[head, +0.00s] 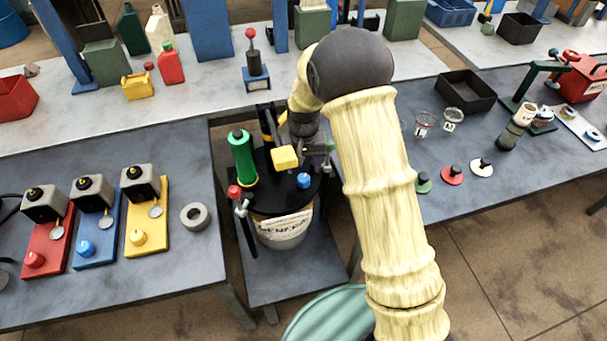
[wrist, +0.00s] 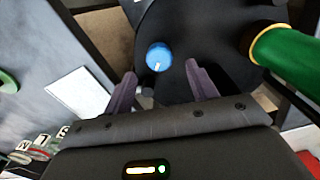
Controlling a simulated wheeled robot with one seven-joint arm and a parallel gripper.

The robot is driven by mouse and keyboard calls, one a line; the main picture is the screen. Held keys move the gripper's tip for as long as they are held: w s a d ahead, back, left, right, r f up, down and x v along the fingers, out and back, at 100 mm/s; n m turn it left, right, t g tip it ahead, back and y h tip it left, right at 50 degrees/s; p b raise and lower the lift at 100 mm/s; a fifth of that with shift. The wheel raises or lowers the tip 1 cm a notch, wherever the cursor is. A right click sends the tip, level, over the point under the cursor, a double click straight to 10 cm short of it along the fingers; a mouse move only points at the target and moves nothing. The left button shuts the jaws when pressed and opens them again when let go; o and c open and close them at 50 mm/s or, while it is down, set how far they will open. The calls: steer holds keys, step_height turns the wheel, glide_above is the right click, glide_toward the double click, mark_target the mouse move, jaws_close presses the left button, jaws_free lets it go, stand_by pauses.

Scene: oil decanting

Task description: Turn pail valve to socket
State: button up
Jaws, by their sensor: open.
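The pail (head: 283,228) has a pale labelled body and a black lid, and stands on a low grey stand. A green cylinder (head: 243,158), a yellow block (head: 285,158) and a blue knob (head: 304,181) show on its top. A red-capped metal fitting (head: 238,198) is at its left front side; I cannot tell whether this is the valve. My gripper (head: 320,150) is above the lid, partly hidden by my arm. In the wrist view its two purple fingers (wrist: 163,85) are apart and empty. The blue knob (wrist: 158,57), with a white mark, lies beyond and between them. I cannot identify the socket.
The green cylinder (wrist: 285,55) stands close to the right finger in the wrist view. The left table holds red, blue and yellow stations and a grey ring (head: 195,216). The right table holds a black tray (head: 466,90), jars and coloured discs. Bottles stand on the back table.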

mark_target(303, 177)
steer(key=shift+f+p, duration=0.3)
steer(key=shift+f, duration=2.1)
steer(key=c, duration=1)
